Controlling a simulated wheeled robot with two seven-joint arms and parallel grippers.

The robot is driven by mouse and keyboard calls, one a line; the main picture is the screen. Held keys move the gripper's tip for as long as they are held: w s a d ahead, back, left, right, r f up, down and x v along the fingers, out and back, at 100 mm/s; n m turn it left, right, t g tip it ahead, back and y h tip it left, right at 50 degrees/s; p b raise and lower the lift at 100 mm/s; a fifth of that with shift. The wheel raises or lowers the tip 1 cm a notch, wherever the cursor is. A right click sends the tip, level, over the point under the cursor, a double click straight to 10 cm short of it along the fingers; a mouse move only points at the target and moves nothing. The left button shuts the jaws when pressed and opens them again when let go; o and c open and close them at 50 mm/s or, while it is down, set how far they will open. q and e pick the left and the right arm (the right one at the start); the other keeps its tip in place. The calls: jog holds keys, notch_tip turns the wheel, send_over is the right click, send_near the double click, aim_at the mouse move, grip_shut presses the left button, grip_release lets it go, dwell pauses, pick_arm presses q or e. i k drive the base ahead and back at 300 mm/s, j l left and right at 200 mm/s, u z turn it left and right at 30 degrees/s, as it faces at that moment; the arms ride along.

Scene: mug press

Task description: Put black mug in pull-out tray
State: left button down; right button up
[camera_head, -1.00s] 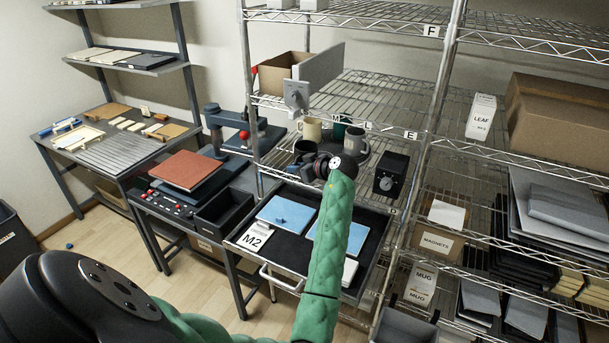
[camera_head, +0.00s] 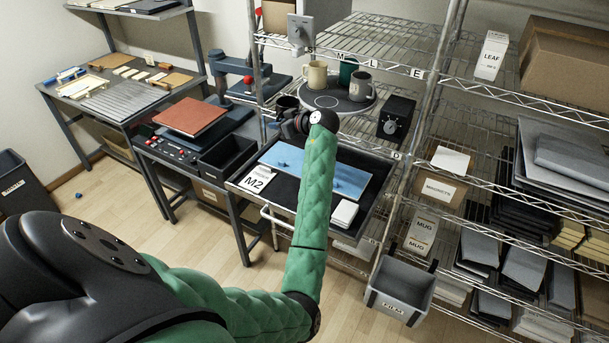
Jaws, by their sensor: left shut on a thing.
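The black mug (camera_head: 287,102) is at the far side of my left gripper (camera_head: 284,118), mostly hidden behind it. The gripper is shut on it, left of the round turntable (camera_head: 318,100) and above the back left corner of the pull-out tray. The pull-out tray (camera_head: 366,205) is out, with a dark lining. Blue sheets (camera_head: 345,183), an M2 card (camera_head: 257,179) and a white block (camera_head: 344,213) lie in it. My green left forearm crosses over the tray and hides its middle. My right gripper is not in view.
A cream mug (camera_head: 315,75), a teal mug (camera_head: 347,70) and a grey mug (camera_head: 361,86) stand on the turntable. A black box with a dial (camera_head: 396,118) is to their right. The press (camera_head: 230,70) and a black bin (camera_head: 228,153) are to the left.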

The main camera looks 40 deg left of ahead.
aim_at(293, 199)
jog(key=i+l+u, duration=0.15)
jog(key=l+u, duration=0.2)
jog(key=u, duration=0.15)
jog(key=i+l+u, duration=0.1)
jog(key=l+u, duration=0.25)
jog(key=u, duration=0.15)
jog(key=l+u, duration=0.85)
jog(key=u, duration=0.15)
